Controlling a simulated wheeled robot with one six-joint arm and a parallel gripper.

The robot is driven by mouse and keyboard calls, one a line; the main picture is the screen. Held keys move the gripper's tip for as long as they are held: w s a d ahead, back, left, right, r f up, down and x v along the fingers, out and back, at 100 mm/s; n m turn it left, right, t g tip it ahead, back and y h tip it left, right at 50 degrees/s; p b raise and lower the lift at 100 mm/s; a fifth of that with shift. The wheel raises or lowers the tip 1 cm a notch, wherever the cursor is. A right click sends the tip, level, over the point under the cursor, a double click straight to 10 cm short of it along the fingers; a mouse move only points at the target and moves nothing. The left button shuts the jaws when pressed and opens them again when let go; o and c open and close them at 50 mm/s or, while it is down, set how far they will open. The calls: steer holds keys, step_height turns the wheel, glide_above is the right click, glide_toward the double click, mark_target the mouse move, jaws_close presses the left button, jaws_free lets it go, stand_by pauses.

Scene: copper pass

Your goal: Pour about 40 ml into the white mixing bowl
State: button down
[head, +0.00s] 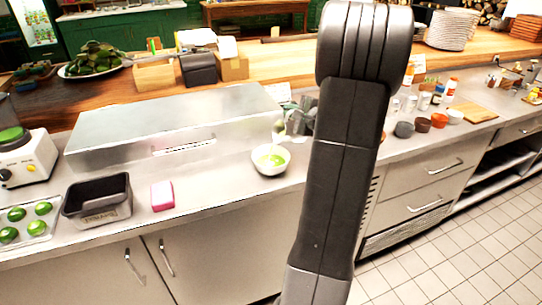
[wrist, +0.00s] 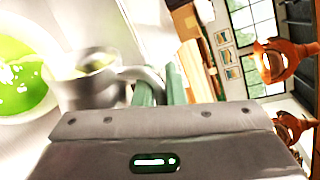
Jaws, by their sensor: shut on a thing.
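The white mixing bowl (head: 258,167) stands on the steel counter near the middle of the head view, with bright green liquid in it. Its green contents (wrist: 25,75) fill the left edge of the wrist view. My gripper (wrist: 158,90) is shut on the handle of a small metal jug (wrist: 92,88). The jug also shows in the head view (head: 279,128), just above the bowl's far rim and tilted. Some green shows at the jug's mouth. I cannot make out a stream or the level inside. My gripper (head: 297,122) is partly hidden behind my arm in the head view.
A steel raised shelf (head: 170,120) stands behind and left of the bowl. A pink sponge (head: 162,195), a dark bin (head: 97,200) and a tray of limes (head: 25,222) lie left. Several small jars and cups (head: 438,120) stand right of my arm.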

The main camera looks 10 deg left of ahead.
steer(key=shift+r+n, duration=0.2)
steer(key=shift+n, duration=0.1)
steer(key=shift+w+d+f, duration=0.1)
steer(key=shift+d+f, duration=0.05)
steer(key=d+m+p, duration=0.1)
steer(key=w+m+p, duration=0.1)
steer(key=m, duration=0.1)
steer(key=w+d+m+y+p, duration=0.1)
steer(key=shift+d+f+m+g, duration=0.1)
steer(key=shift+d+m+g, duration=0.25)
steer(key=shift+m+g, duration=0.05)
steer(key=shift+w+d+f+m+y, duration=0.15)
steer(key=shift+f+m+y, duration=0.2)
steer(key=shift+m, duration=0.25)
steer(key=shift+w+d+f, duration=0.1)
steer(key=shift+d, duration=0.05)
steer(key=shift+w+m, duration=0.1)
steer(key=shift+m, duration=0.3)
stand_by(0.8)
